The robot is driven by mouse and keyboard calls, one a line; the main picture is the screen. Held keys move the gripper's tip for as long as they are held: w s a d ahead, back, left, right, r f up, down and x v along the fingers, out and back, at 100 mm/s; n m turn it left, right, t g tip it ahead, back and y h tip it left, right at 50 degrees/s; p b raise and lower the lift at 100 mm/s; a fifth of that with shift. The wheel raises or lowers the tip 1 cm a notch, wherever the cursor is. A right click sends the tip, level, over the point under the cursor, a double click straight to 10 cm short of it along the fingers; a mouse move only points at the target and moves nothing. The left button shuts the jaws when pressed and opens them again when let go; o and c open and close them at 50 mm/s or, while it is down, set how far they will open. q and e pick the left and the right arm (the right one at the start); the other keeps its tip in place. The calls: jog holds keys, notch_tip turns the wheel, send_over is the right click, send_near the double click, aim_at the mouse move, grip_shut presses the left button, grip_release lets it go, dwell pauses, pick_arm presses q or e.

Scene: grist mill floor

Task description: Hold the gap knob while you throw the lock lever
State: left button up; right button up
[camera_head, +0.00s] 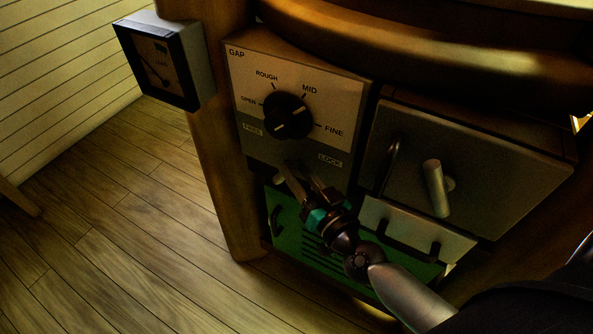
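The gap knob (288,115) is a round black knob with a pale pointer line, on a panel marked OPEN, ROUGH, MID and FINE. The pointer line slants between lower left and upper right. Below it is a grey strip with the labels FREE (252,129) at left and LOCK (330,160) at right. My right gripper (303,182) is just below this strip, apart from the knob. A pale bar shows at its fingers; I cannot tell whether it is the lock lever or a finger. The lever is not clearly seen otherwise. My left gripper is out of view.
A wooden post (222,150) and a dial gauge box (160,60) stand left of the panel. A grey box (520,165) with a protruding handle (436,188) is at right. A green slotted panel (285,222) lies below. The plank floor (120,230) at left is clear.

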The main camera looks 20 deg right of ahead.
grip_shut()
dwell(1.2)
